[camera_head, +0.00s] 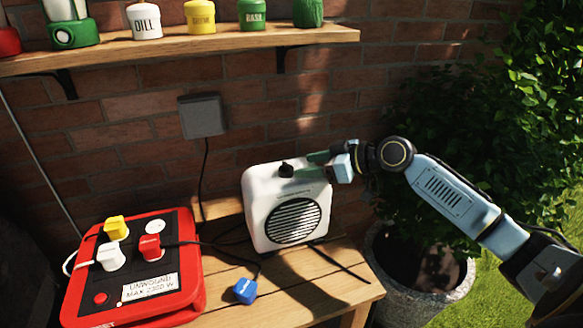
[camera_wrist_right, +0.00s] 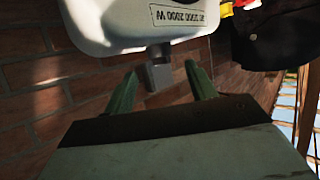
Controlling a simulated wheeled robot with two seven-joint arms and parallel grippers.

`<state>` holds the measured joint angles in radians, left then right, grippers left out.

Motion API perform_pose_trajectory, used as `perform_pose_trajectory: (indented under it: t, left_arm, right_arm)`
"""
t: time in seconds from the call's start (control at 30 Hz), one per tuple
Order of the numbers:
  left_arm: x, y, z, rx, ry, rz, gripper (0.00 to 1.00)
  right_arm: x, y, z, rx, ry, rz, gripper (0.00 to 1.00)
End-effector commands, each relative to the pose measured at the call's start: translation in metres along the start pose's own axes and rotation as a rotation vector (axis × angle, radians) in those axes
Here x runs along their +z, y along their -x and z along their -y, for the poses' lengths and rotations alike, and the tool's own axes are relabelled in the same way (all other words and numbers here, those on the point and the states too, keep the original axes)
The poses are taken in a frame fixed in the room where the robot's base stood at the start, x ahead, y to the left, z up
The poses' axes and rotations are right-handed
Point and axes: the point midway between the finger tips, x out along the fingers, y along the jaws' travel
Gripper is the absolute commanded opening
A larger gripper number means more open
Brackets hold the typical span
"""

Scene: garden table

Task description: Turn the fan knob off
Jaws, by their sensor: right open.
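The white fan heater (camera_head: 262,200) stands upright on the wooden table, its round black grille facing front. Its dark knob (camera_head: 286,170) sits on top. In the right wrist view the fan (camera_wrist_right: 125,25) fills the top edge, upside down, with a printed label. My right gripper (camera_wrist_right: 162,90) shows there with fingers spread; a grey block is seen between them, and I cannot tell whether it is the knob. My left gripper is not visible.
A red cable reel (camera_head: 190,280) with several plugs is at the left. A blue plug (camera_head: 245,291) lies before the fan. A grey box (camera_head: 202,115) is on the brick wall, below a shelf (camera_head: 180,48) of pots. A stone planter (camera_head: 425,285) with a bush stands right.

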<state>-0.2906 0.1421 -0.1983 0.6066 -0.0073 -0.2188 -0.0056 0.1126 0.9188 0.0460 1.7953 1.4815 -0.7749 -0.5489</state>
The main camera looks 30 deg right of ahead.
Motion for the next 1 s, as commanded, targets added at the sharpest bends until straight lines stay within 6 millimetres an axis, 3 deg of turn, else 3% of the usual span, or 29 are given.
perform_pose_trajectory:
  t: [0.33, 0.77, 1.0]
  left_arm:
    - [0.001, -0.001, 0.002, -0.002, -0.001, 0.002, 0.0]
    - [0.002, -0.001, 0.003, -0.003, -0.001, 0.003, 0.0]
    - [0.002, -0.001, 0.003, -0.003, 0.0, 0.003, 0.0]
  right_arm:
    - [0.0, -0.049, 0.0, -0.001, -0.002, -0.001, 0.56]
    - [0.0, -0.058, 0.0, -0.001, 0.001, 0.002, 0.56]
    - [0.0, -0.057, 0.0, 0.0, 0.001, 0.001, 0.26]
